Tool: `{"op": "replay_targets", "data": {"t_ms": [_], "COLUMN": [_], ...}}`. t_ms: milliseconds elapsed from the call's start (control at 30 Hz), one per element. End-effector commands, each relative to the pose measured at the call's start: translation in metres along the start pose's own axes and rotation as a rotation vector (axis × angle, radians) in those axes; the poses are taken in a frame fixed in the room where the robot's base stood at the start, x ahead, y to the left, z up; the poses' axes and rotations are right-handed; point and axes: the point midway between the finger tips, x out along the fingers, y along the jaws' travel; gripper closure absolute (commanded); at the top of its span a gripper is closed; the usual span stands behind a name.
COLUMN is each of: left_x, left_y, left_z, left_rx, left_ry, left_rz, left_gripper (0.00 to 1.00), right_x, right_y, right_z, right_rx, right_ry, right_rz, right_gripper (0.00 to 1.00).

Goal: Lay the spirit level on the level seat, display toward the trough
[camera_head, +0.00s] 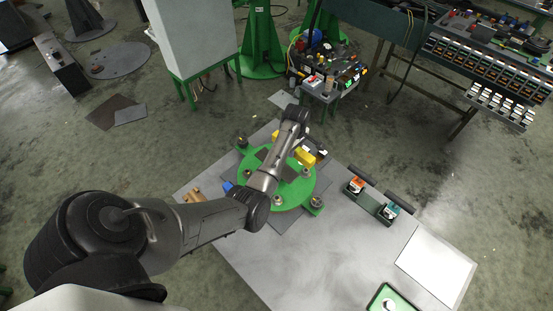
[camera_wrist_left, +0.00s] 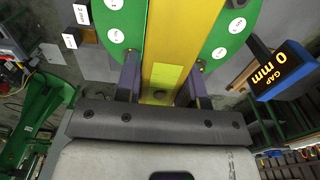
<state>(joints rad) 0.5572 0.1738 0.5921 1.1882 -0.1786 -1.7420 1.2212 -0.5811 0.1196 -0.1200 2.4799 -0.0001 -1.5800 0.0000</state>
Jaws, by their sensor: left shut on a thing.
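The yellow spirit level (camera_wrist_left: 182,40) lies between the two fingers of my left gripper (camera_wrist_left: 162,85), which is shut on it. A paler panel with fine print shows on its face; I cannot read it. In the head view, a yellow block (camera_head: 305,158), seemingly one end of the level, shows above the green round disperser plate (camera_head: 296,190). My left arm hides the fingertips and part of the plate there. White labels dot the green plate in the wrist view (camera_wrist_left: 220,40). I cannot tell the level seat or trough apart, nor whether the level touches anything. My right gripper is not in view.
A blue gauge (camera_wrist_left: 280,72) reading "GAP 0 mm" stands right of the level in the wrist view. Orange and teal items in a dark holder (camera_head: 371,202) sit right of the plate on the grey table (camera_head: 290,265). A white sheet (camera_head: 436,265) lies at the table's right.

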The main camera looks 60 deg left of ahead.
Motion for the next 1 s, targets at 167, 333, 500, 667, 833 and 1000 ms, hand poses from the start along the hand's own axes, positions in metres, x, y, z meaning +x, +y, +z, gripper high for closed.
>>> {"op": "replay_targets", "data": {"t_ms": [167, 333, 500, 667, 833, 1000], "left_x": [0.018, 0.031, 0.037, 0.052, 0.071, 0.077], "left_y": [-0.024, -0.037, -0.042, -0.043, -0.042, -0.042], "left_z": [-0.026, -0.041, -0.047, -0.047, -0.047, -0.047], "left_rx": [-0.001, 0.000, 0.001, 0.001, 0.001, 0.001], "left_ry": [0.001, 0.000, -0.001, -0.002, -0.001, 0.000], "left_rz": [-0.002, 0.000, 0.002, -0.002, -0.001, 0.002], "left_gripper": [0.99, 0.99, 0.99, 0.99, 0.99, 0.99], "right_x": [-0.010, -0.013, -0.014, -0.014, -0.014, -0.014], "right_y": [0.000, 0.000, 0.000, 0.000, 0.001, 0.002], "right_z": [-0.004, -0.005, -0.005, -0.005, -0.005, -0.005], "right_rx": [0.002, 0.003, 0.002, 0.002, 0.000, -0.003], "right_ry": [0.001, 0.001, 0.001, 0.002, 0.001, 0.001], "right_rz": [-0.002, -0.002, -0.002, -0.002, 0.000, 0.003], "right_gripper": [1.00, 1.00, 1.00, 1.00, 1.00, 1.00]}}
